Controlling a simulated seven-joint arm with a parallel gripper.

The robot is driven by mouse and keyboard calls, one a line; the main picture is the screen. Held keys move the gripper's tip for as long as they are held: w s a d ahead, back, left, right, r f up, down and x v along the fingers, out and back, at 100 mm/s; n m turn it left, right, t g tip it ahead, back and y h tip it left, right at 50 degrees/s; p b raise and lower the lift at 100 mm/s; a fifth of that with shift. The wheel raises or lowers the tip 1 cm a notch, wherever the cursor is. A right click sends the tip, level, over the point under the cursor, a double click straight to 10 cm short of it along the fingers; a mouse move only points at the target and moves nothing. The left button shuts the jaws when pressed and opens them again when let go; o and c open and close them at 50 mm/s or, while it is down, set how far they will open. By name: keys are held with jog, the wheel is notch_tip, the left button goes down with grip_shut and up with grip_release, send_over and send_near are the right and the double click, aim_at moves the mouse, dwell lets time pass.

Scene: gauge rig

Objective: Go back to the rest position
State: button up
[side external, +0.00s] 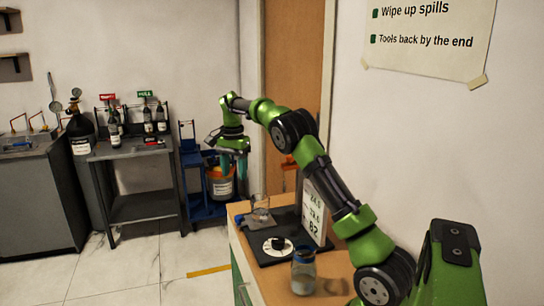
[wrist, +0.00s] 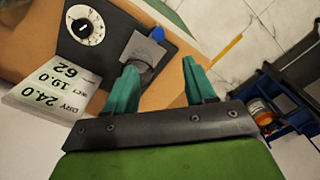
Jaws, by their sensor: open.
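My gripper (side external: 233,165) hangs in the air above and beyond the far end of the wooden bench top (side external: 338,268) in the side view. Its teal fingers are apart with nothing between them, as the wrist view (wrist: 158,90) also shows. The gauge rig's black base (side external: 272,259) lies on the bench with a white dial (side external: 268,246) and black knob. A white display panel (side external: 313,212) stands upright beside it and reads 24.0, 19.0 and 62. A clear glass vessel (side external: 260,205) stands at the rig's far end, near a blue part (wrist: 157,33).
A glass jar (side external: 303,272) stands on the bench's near part. A blue cart (side external: 190,160) with an orange-topped bucket (side external: 220,183) stands beyond the bench. A grey table (side external: 140,147) with several bottles is at the left. The floor (side external: 150,250) between them is clear.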

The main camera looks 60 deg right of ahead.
jog(key=shift+r, duration=0.45)
jog(key=s+a+r+n+t+y, duration=0.1)
jog(key=s+a+r+n+t, duration=0.1)
jog(key=s+a+n, duration=0.5)
jog(key=s+a+r+n+t+y, duration=0.1)
jog(key=s+a+n+t, duration=0.4)
jog(key=s+a, duration=1.1)
jog(key=a+r+n, duration=0.1)
jog(key=a+n, duration=0.1)
jog(key=a, duration=0.4)
jog(key=shift+s+a, duration=0.3)
jog(key=shift+a, duration=0.1)
